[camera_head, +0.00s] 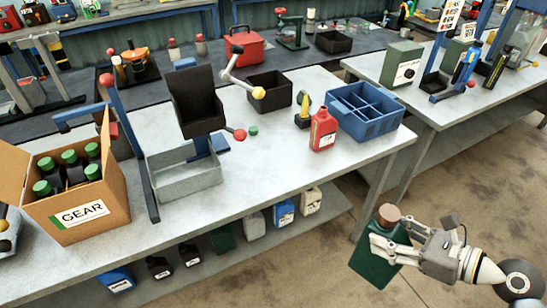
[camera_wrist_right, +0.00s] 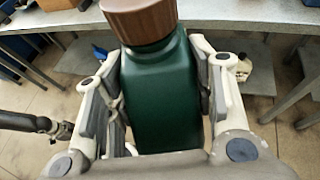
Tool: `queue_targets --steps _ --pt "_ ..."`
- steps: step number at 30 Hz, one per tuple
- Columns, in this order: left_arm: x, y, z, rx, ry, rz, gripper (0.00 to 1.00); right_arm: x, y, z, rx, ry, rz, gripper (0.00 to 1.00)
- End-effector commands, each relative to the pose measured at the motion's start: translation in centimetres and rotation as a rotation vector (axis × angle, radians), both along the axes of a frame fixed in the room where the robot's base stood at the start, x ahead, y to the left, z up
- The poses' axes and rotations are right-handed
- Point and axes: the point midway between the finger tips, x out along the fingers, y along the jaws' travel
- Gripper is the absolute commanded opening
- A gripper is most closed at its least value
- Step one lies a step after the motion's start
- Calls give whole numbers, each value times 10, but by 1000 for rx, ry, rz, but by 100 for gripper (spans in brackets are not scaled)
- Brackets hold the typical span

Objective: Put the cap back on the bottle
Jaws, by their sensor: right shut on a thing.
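A dark green bottle (camera_head: 375,262) is upright over the floor in front of the table, at the lower right. A brown cap (camera_head: 388,214) sits on its top; from here I cannot tell whether it is tightened. My right gripper (camera_head: 392,240) is shut around the bottle's body, below the cap. In the right wrist view the green bottle (camera_wrist_right: 160,95) stands between the two fingers, with the brown cap (camera_wrist_right: 140,18) at the top edge. What looks like my left gripper (camera_wrist_right: 58,130) shows small at the left of that view; its jaws are unclear.
The light table (camera_head: 290,160) holds a red bottle (camera_head: 323,130), a blue divided crate (camera_head: 366,113), a grey tray (camera_head: 185,182), a small green cap (camera_head: 253,131) and a cardboard box of green-capped bottles (camera_head: 72,222). Bare floor lies around the held bottle. Another table (camera_head: 445,103) stands right.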

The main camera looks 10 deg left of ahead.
Motion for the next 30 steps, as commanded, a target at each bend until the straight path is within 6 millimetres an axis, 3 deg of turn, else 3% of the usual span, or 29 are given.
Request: queue_targets --steps 3,18,24,30 --pt "-2 3 -4 3 3 0 63 32 8 3 1 -13 17 0" --pt "-4 3 -16 4 6 2 63 152 33 18 -2 -10 68 0" --pt "-4 3 -19 4 6 3 63 183 33 27 -2 -9 66 0" --pt "-4 3 -20 4 6 3 63 195 32 32 -1 -7 62 0"
